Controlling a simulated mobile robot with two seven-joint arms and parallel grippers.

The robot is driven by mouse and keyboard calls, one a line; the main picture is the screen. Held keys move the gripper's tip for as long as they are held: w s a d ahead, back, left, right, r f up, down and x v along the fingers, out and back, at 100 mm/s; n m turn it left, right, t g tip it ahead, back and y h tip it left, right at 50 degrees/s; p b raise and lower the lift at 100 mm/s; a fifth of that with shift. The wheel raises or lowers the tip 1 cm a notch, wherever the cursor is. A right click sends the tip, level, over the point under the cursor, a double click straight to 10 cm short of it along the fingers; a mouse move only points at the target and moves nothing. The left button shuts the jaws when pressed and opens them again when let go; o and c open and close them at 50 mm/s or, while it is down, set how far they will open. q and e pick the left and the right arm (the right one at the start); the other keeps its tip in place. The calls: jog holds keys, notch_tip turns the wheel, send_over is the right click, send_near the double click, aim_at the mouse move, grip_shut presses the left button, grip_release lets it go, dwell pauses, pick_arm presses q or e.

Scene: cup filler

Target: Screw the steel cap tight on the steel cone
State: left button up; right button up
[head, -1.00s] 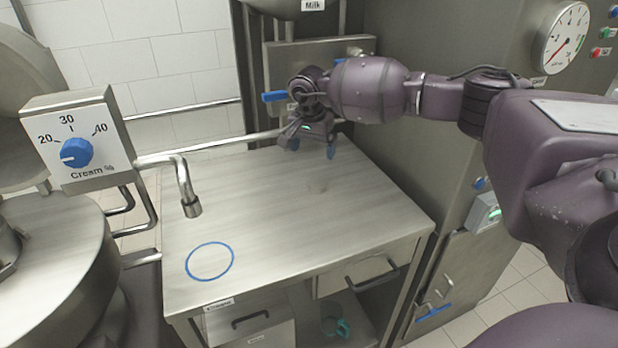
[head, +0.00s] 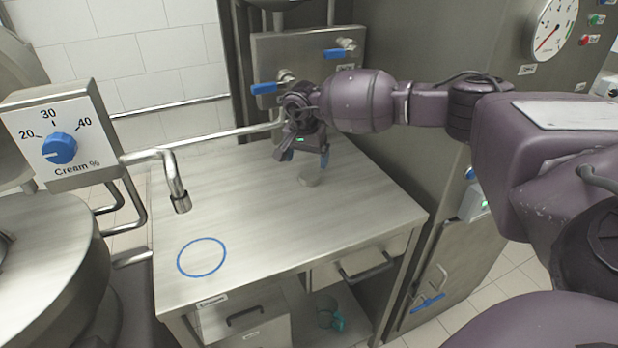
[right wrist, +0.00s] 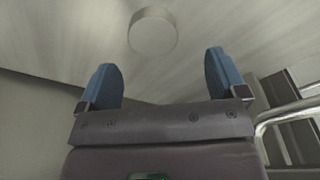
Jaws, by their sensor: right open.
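A small, round, pale steel piece (head: 310,178), which looks like the cap, lies flat on the steel table (head: 245,215) towards the back right. In the right wrist view it shows as a plain disc (right wrist: 152,31) ahead of the fingertips, apart from them. My right gripper (head: 305,157) points down, open and empty, just above and behind the piece; its two blue fingers (right wrist: 160,65) are spread wide. I cannot make out a steel cone in either view. My left gripper is not in view.
A blue ring (head: 202,257) marks the table's front left, below a bent spout (head: 178,185). A box with a blue cream dial (head: 59,148) stands at left. Blue-handled valves (head: 340,53) are behind my right gripper. A teal-handled vessel (head: 328,315) sits beneath the table. Most of the tabletop is clear.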

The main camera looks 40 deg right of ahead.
aim_at(310, 174)
jog(key=shift+f, duration=0.25)
jog(key=f, duration=0.4)
jog(key=shift+s+d+f+b, duration=0.25)
jog(key=shift+d+f+b, duration=0.1)
jog(key=shift+f+b, duration=0.05)
jog(key=shift+r, duration=0.1)
jog(key=c, duration=1)
jog(key=shift+c, duration=0.2)
